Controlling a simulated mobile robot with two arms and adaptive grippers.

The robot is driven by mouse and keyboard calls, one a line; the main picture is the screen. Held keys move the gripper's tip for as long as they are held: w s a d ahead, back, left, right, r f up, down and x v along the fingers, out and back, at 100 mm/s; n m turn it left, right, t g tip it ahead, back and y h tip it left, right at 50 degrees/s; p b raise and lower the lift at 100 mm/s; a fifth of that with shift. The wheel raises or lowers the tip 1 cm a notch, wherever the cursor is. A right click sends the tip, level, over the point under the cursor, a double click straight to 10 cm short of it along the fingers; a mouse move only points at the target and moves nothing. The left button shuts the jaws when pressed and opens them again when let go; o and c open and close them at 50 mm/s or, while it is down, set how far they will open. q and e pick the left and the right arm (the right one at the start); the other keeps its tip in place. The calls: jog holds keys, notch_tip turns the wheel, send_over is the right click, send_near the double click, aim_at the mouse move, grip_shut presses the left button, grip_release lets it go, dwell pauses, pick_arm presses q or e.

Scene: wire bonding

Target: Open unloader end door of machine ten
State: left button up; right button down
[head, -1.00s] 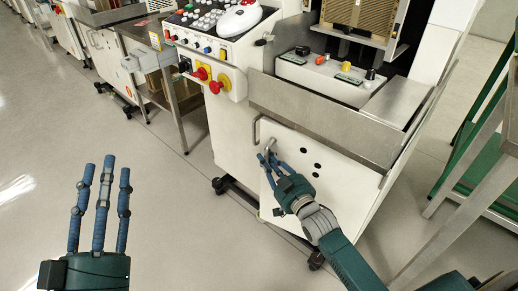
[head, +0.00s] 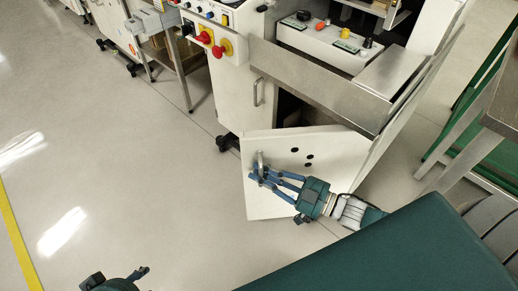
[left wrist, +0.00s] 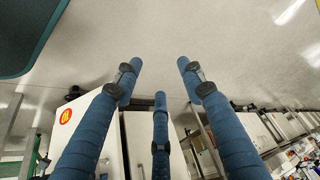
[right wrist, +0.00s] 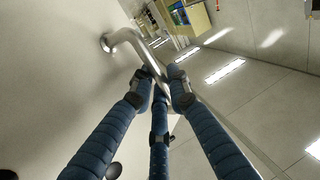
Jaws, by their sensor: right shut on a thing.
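The white end door (head: 318,150) of the machine stands swung outward in the head view, with a dark opening (head: 290,108) showing behind its top edge. It has several dark round holes and a metal handle (head: 260,163) near its left edge. My right gripper (head: 264,175) is shut on this handle. In the right wrist view the fingers (right wrist: 162,85) close around the bar of the handle (right wrist: 125,38). My left gripper (head: 128,281) is only partly visible at the bottom of the head view. In the left wrist view its fingers (left wrist: 158,80) are spread apart with nothing between them.
A second handle (head: 258,92) is on the white panel left of the opening. A control panel with red knobs (head: 212,42) juts out above. A grey table with a green frame (head: 470,150) stands at the right. The floor at the left is clear.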

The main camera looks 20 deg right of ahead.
pick_arm(q)
jog(key=shift+s+a+f+g, duration=0.2)
jog(key=shift+s+g, duration=0.1)
jog(key=shift+s, duration=0.3)
pick_arm(e)
jog(key=s+d+n+g+y, duration=0.3)
jog(key=s+n+g, duration=0.2)
jog(key=s, duration=0.8)
jog(key=s+d+n+g+y, duration=0.3)
jog(key=s+g, duration=0.5)
jog(key=s, duration=0.5)
jog(key=shift+s+n+y, duration=0.35)
jog(key=shift+n+y, duration=0.15)
jog(key=shift+n, duration=0.4)
jog(key=c, duration=1.7)
grip_release()
jog(key=shift+d, duration=0.15)
jog(key=d, duration=0.7)
jog(key=shift+s+d, duration=0.15)
